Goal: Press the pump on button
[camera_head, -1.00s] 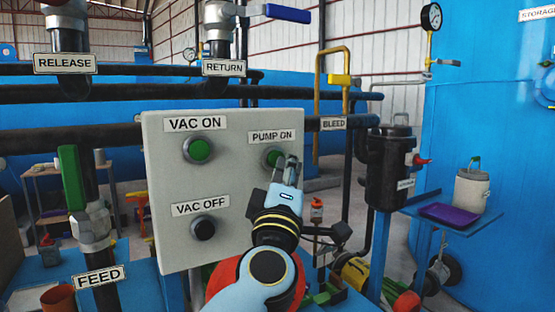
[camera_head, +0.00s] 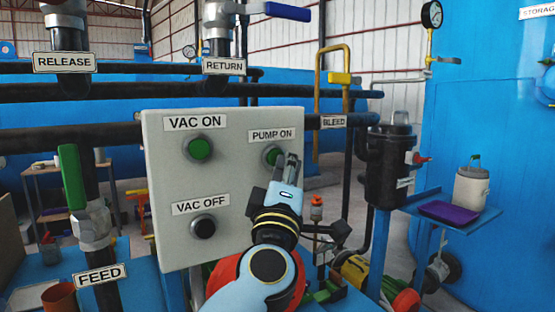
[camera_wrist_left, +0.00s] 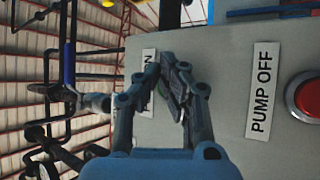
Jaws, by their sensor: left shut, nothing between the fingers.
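The green pump on button (camera_head: 271,156) sits under the PUMP ON label (camera_head: 272,135) at the upper right of the grey control panel (camera_head: 240,205). My left gripper (camera_head: 289,158) is shut and empty, its tip at the button's right edge in the head view. Whether it touches the button cannot be told. My right gripper is not in view.
The panel also has a green VAC ON button (camera_head: 199,148) and a black VAC OFF button (camera_head: 203,227). A red button (camera_wrist_left: 306,97) by the PUMP OFF label (camera_wrist_left: 263,90) shows in the left wrist view. Pipes run behind; a black canister (camera_head: 388,170) stands right.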

